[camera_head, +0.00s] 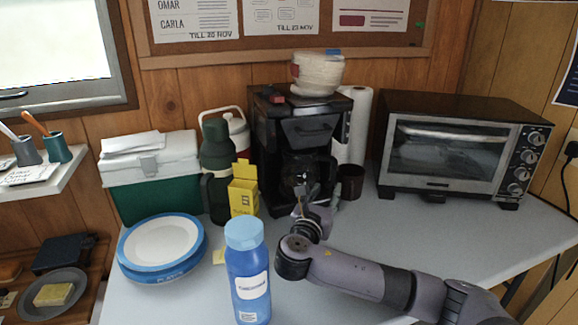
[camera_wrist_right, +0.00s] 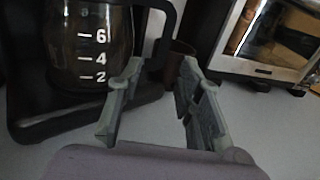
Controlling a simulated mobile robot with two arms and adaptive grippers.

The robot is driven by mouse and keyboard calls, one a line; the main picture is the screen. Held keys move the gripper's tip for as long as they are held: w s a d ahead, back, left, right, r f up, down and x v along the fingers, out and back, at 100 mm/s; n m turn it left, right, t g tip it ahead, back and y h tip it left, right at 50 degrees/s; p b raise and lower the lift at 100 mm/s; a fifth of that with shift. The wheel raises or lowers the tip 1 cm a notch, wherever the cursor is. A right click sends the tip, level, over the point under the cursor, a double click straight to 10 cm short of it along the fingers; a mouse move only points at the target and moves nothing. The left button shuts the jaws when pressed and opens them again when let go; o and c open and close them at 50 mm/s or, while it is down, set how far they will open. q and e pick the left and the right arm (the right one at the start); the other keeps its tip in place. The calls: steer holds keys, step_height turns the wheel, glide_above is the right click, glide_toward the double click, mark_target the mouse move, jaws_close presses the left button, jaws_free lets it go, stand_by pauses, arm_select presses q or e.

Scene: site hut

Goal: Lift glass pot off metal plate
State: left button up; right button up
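The glass pot (camera_wrist_right: 92,45), dark with white level marks, sits on the base plate (camera_wrist_right: 40,128) of the black coffee maker (camera_head: 290,132). Its black handle (camera_wrist_right: 160,42) points toward my right gripper. In the head view the pot (camera_head: 296,170) is partly hidden behind my right gripper (camera_head: 306,192). In the wrist view my right gripper (camera_wrist_right: 155,82) is open, its two fingers apart with nothing held between them. The handle's lower part is close to the fingertips; I cannot tell whether they touch. My left gripper is out of view.
A brown mug (camera_head: 350,182) stands just right of the pot. A toaster oven (camera_head: 455,150) is at the right. A yellow box (camera_head: 243,192), blue bottle (camera_head: 247,275) and plates (camera_head: 162,245) stand at the left. The table front right of my arm is clear.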

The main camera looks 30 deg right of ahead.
mark_target(333, 178)
steer(key=shift+w+d, duration=0.15)
steer(key=shift+w, duration=0.2)
steer(key=shift+w+d, duration=0.2)
steer(key=shift+d, duration=0.1)
steer(key=x, duration=0.2)
steer(key=b+x, duration=0.1)
steer(key=x, duration=0.1)
steer(key=r+x, duration=0.1)
steer(key=x, duration=0.1)
steer(key=shift+s+d+b, duration=0.2)
steer(key=shift+d+b, duration=0.1)
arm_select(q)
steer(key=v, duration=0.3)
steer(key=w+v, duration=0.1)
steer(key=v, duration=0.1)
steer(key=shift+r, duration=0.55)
arm_select(e)
steer(key=shift+c, duration=0.5)
jaws_close()
